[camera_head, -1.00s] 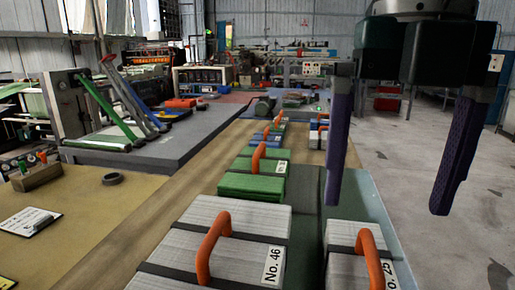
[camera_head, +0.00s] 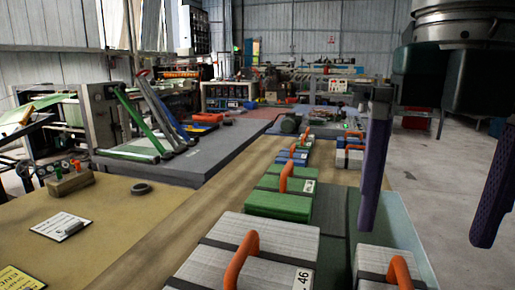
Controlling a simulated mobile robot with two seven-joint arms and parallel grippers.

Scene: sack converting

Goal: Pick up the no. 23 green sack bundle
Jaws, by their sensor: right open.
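A green sack bundle (camera_head: 277,206) with a dark strap and an orange handle (camera_head: 284,178) lies on the long table, behind the large grey bundle marked 46 (camera_head: 220,262). More green shows directly behind its handle; I cannot tell if that is a second bundle. A small white label shows at its right, too small to read. My right gripper (camera_head: 424,237) hangs at the right with its two fingers wide apart, pointing down and empty. In the picture it is right of the green bundle and apart from it. My left gripper is not in view.
A second grey bundle (camera_head: 375,263) with an orange handle lies at the front right. Blue bundles (camera_head: 292,157) and a grey one (camera_head: 349,159) lie farther back. A clipboard (camera_head: 60,227) and a dark ring (camera_head: 141,188) lie on the left tabletop. The floor at the right is clear.

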